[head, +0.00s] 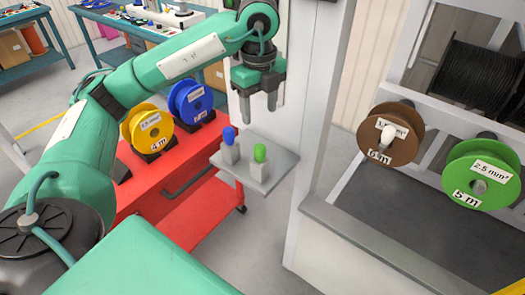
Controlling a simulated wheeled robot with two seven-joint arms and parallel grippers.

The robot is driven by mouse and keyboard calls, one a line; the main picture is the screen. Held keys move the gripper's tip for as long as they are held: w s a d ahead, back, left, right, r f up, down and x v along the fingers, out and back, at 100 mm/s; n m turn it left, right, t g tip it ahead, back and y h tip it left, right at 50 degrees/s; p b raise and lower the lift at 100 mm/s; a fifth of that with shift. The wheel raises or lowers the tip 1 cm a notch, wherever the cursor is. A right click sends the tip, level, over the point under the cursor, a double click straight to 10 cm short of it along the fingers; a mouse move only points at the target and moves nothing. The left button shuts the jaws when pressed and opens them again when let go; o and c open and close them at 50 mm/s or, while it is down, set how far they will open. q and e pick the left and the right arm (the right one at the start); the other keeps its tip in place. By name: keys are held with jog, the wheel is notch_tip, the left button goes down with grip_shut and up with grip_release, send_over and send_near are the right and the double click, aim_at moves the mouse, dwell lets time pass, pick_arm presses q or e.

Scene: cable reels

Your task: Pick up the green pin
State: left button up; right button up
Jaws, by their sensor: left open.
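The green pin (260,153) stands upright in a small grey block on a light grey shelf plate, in the middle of the head view. A blue pin (229,136) stands in a similar block to its left. My left gripper (258,105) points down above and a little behind the pins, apart from them. Its two fingers are open with nothing between them. My right gripper is not in view.
The grey shelf plate (285,165) sits beside a white post (312,120). A red cart (200,220) carries yellow (140,122) and blue (183,92) reels. Brown (410,140) and green (465,160) reels hang on the right rack. Workbenches stand behind.

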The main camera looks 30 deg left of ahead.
aim_at(259, 146)
pick_arm(q)
notch_tip(259, 146, down, 8)
jog(key=shift+r+p, duration=0.1)
jog(key=shift+p, duration=0.35)
jog(key=shift+f, duration=0.4)
notch_tip(259, 146, down, 4)
jog(key=shift+a+r+p, duration=0.15)
jog(key=shift+p, duration=0.75)
jog(key=shift+f, duration=0.55)
jog(key=c, duration=1)
jog(key=shift+c, duration=0.4)
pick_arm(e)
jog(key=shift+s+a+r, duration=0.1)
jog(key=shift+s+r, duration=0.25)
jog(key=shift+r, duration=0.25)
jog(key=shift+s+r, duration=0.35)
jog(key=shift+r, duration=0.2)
